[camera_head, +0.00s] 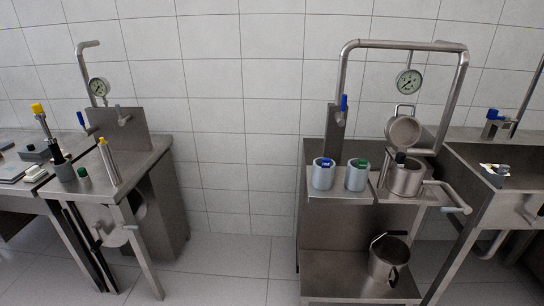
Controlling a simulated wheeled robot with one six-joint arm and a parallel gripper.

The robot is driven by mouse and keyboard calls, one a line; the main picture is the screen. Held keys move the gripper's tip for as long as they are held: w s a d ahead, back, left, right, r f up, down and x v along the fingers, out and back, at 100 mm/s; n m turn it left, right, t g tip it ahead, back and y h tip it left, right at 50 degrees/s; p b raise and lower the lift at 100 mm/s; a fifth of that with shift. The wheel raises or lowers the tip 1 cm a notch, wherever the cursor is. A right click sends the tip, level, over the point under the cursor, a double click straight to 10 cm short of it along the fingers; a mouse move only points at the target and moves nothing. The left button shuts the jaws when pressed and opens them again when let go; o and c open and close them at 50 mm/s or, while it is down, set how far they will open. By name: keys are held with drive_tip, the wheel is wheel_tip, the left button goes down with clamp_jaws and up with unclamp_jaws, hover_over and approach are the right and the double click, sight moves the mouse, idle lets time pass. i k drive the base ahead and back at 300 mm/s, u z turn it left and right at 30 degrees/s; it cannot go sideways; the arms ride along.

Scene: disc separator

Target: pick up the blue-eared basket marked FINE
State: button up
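The blue-eared basket (322,177) is a small grey metal cup with a blue part at its rim. Its marking is too small to read surely. It stands upright on a steel shelf (337,196), right of the middle of the view. A similar basket with a green part (356,179) stands close to its right, with a narrow gap between them. My gripper is not in view.
A steel bowl (405,180) with a black-ended handle sits right of the baskets, below a raised round lid (403,131). A pipe frame with a gauge (408,82) rises behind. A steel pot (388,261) stands on the lower shelf. Floor between the benches is clear.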

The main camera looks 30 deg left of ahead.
sight(324, 168)
drive_tip(key=u, duration=0.55)
drive_tip(key=i, duration=0.9)
drive_tip(key=u, duration=0.35)
